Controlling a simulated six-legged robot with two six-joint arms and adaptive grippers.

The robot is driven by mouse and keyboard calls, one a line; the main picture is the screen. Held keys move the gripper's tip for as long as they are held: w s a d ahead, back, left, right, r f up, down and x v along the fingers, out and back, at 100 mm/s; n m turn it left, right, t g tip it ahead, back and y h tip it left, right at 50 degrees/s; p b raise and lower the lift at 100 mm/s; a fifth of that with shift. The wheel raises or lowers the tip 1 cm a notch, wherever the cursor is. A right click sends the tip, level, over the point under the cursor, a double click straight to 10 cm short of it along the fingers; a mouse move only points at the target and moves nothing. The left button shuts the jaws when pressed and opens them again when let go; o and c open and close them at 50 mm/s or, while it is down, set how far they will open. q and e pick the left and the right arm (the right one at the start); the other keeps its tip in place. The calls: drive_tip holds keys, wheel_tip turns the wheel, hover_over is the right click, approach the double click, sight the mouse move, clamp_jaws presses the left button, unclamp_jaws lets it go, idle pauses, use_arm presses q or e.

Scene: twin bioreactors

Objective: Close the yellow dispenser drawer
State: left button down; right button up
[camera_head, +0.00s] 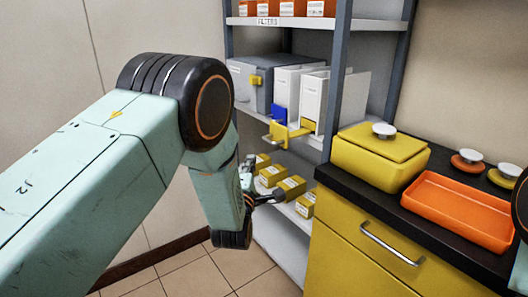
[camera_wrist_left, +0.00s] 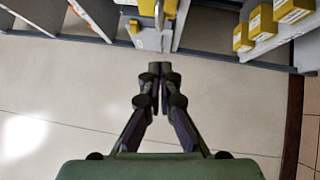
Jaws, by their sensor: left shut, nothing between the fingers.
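The yellow dispenser drawer (camera_head: 283,132) juts out from the front of the white dispensers (camera_head: 311,98) on the middle shelf, below a small blue part. In the left wrist view, a yellow piece (camera_wrist_left: 135,27) shows at the shelf edge, just beyond my fingertips. My left gripper (camera_head: 274,197) is shut and empty. In the head view it is below the drawer, in front of the lower shelf, partly hidden by my wrist. In the wrist view its fingertips (camera_wrist_left: 160,70) meet, apart from the yellow piece. My right gripper is out of view.
Yellow boxes (camera_head: 292,185) stand on the lower shelf, close to my left gripper. A grey post (camera_head: 338,75) rises right of the dispensers. The dark counter (camera_head: 372,205) holds a yellow lidded box (camera_head: 375,165) and an orange tray (camera_head: 455,240). The floor in front is clear.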

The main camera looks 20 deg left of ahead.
sight(265, 140)
use_arm(q)
drive_tip(key=w, duration=0.2)
drive_tip(key=w+d+b, duration=0.1)
drive_tip(key=w, duration=0.1)
drive_tip(key=w+r, duration=0.1)
drive_tip(key=w, duration=0.2)
drive_tip(key=shift+d, duration=0.2)
drive_tip(key=shift+d, duration=0.1)
drive_tip(key=shift+w+r, duration=0.1)
drive_tip(key=shift+w, duration=0.1)
